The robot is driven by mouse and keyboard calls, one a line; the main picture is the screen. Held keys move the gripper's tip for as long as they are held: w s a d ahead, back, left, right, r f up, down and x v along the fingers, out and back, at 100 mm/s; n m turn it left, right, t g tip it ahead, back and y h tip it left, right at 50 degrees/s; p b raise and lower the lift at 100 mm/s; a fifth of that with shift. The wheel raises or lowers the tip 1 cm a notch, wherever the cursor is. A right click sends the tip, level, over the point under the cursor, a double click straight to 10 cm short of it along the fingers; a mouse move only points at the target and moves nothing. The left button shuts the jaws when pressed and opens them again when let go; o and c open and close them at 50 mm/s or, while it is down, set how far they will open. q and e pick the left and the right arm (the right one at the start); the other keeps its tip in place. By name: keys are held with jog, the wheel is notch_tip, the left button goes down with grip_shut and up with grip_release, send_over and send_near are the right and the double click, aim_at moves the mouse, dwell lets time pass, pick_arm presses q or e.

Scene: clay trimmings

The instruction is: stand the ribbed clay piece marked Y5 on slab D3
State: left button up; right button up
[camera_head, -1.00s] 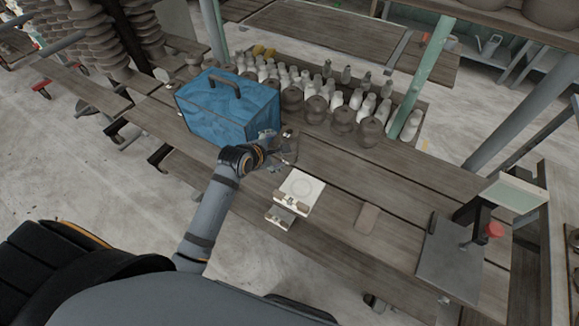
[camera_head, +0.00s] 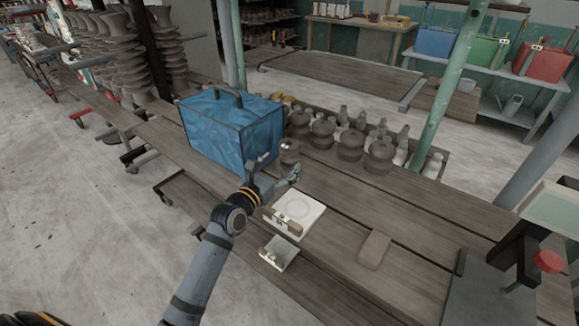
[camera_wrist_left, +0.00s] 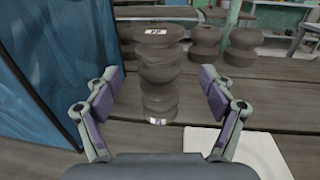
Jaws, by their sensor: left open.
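A dark ribbed clay piece (camera_wrist_left: 158,75) stands upright in the left wrist view, with a pale tag on its top rim and another at its foot; I cannot read them surely. In the head view its top (camera_head: 289,148) shows just beyond my left gripper (camera_head: 274,172). That gripper, also in the left wrist view (camera_wrist_left: 158,97), is open, its fingers to either side of the piece in the picture; no contact shows. A white square slab (camera_head: 300,207) with a ring mark lies right of the gripper; its corner shows in the wrist view (camera_wrist_left: 225,145). Its marking is unreadable. My right gripper is not seen.
A blue box (camera_head: 235,130) stands close left of the gripper. Several clay pots (camera_head: 350,145) and pale bottles stand behind. A small pale holder (camera_head: 279,254) sits in front of the slab. A brown block (camera_head: 374,250) lies to the right, with bare planks between.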

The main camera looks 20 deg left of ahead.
aim_at(284, 161)
pick_arm(q)
jog(key=shift+w, duration=0.25)
jog(key=x, duration=0.1)
jog(key=b+x, duration=0.1)
jog(key=x, duration=0.2)
jog(key=shift+f, duration=0.25)
jog(key=shift+w+d, duration=0.15)
jog(key=shift+w, duration=0.3)
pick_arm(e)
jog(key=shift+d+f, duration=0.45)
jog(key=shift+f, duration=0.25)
pick_arm(q)
jog(key=shift+s+r, duration=0.1)
jog(key=shift+c, duration=0.4)
grip_shut()
